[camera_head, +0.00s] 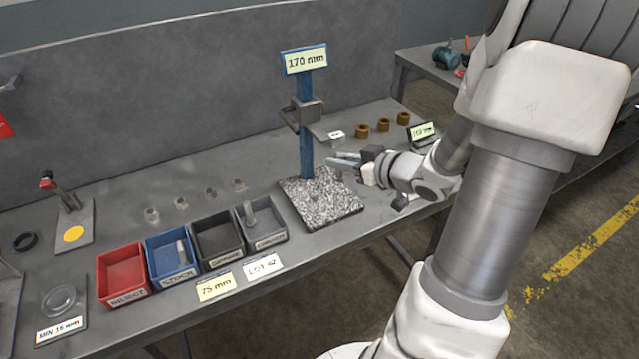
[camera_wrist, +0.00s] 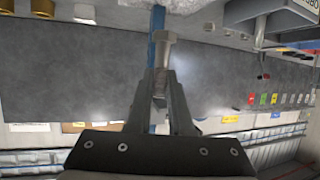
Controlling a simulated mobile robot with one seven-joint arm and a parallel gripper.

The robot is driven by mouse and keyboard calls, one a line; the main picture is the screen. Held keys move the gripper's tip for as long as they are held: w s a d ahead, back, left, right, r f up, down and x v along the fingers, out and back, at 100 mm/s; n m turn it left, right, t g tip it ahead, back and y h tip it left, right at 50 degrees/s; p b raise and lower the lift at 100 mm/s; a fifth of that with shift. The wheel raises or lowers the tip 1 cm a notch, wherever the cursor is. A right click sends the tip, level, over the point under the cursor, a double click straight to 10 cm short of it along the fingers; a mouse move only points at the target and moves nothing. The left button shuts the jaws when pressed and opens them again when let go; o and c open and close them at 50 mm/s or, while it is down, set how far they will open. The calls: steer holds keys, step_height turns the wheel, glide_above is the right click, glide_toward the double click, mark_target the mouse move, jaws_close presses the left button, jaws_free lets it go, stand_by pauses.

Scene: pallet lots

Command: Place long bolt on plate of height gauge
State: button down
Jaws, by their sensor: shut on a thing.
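The height gauge has a speckled plate (camera_head: 335,208), a blue upright column (camera_head: 306,145) and a "170 mm" sign on top. A grey slide with an arm sits partway up the column. My gripper (camera_head: 346,159) is over the right rear part of the plate, apart from it, just right of the column. In the wrist view my gripper (camera_wrist: 162,88) is shut on the long bolt (camera_wrist: 165,55), whose hex head points toward the top of the picture. Its lower shank is partly hidden between the fingers. In the head view the bolt is hard to separate from the fingers.
A red bin (camera_head: 122,270), blue bin (camera_head: 172,257), dark bin (camera_head: 218,241) and grey bin (camera_head: 262,226) stand left of the plate. The blue and grey bins each hold a bolt. Brown rings (camera_head: 383,125) and a small sign (camera_head: 421,131) are at right.

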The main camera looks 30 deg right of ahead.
mark_target(341, 180)
steer(key=x, duration=0.2)
steer(key=b+x, duration=0.1)
steer(key=x, duration=0.1)
steer(key=f+x, duration=0.1)
steer(key=x, duration=0.2)
steer(key=shift+s+a+f+b, duration=0.1)
steer(key=shift+s+a+b, duration=0.15)
steer(key=shift+s+b, duration=0.15)
steer(key=shift+f+b, duration=0.85)
steer(key=shift+f, duration=1)
steer(key=shift+f, duration=0.2)
steer(key=c, duration=0.8)
jaws_free()
steer(key=shift+r, duration=0.15)
steer(key=shift+s+d+r, duration=0.1)
steer(key=shift+s+r, duration=0.05)
steer(key=shift+r, duration=0.05)
steer(key=p+v, duration=0.3)
steer(key=v, duration=0.8)
steer(key=shift+s+r+p, duration=0.1)
steer(key=shift+s+p, duration=0.25)
steer(key=shift+p, duration=0.05)
steer(key=shift+d, duration=0.1)
